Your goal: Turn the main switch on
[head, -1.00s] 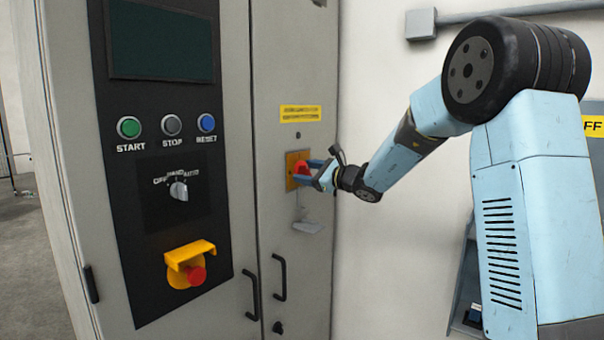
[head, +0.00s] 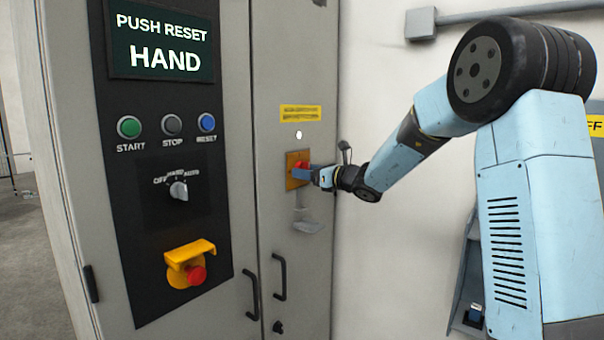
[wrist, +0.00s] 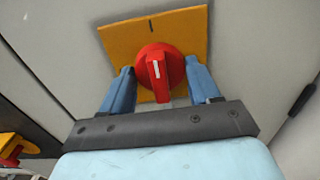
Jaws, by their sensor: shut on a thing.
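The main switch is a red rotary knob (wrist: 157,72) on a yellow square plate (wrist: 188,30), fixed to the right door of the grey cabinet. In the wrist view the white mark on the knob lines up with the dark mark at the top of the plate. My gripper (wrist: 162,88) is shut on the knob, with one blue finger on each side of it. In the head view my gripper (head: 310,173) covers part of the knob (head: 301,166) and plate (head: 292,182). A small lamp (head: 299,135) above the plate is lit white.
The control panel to the left has a lit screen (head: 162,44) reading "PUSH RESET HAND", start, stop and blue reset (head: 206,122) buttons, a selector (head: 179,190) and a red emergency stop (head: 196,275). A hasp (head: 308,226) hangs below the switch. Door handles (head: 279,277) stick out lower down.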

